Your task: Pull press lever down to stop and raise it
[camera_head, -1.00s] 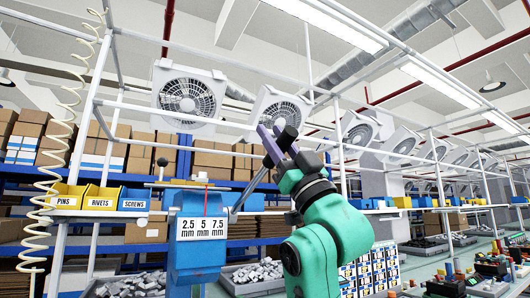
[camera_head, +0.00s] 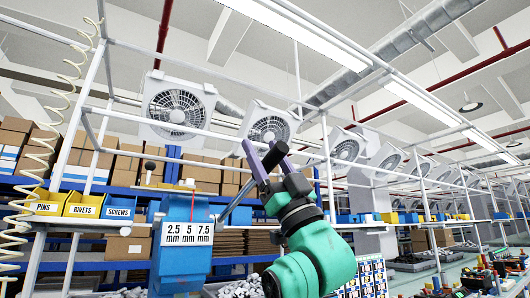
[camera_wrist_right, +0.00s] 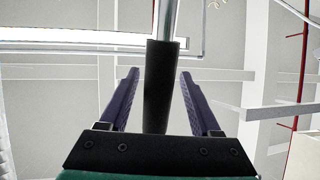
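The blue press (camera_head: 182,262) stands at the lower left of centre in the head view, with a label reading 2.5, 5 and 7.5 mm. Its grey lever (camera_head: 234,202) slants up and right from the press toward my right gripper (camera_head: 264,150). In the right wrist view, the lever's black grip (camera_wrist_right: 158,88) stands between the two purple fingers of my right gripper (camera_wrist_right: 159,88). The fingers are open, with a visible gap on each side of the grip. In the head view the fingers partly hide the grip. My left gripper is not in view.
Yellow and blue bins (camera_head: 83,204) for pins, rivets and screws sit on a rail left of the press. White frame posts and fans (camera_head: 178,105) stand behind and above. A grey tray of metal parts (camera_head: 240,288) is low behind my right arm. A coiled hose hangs far left.

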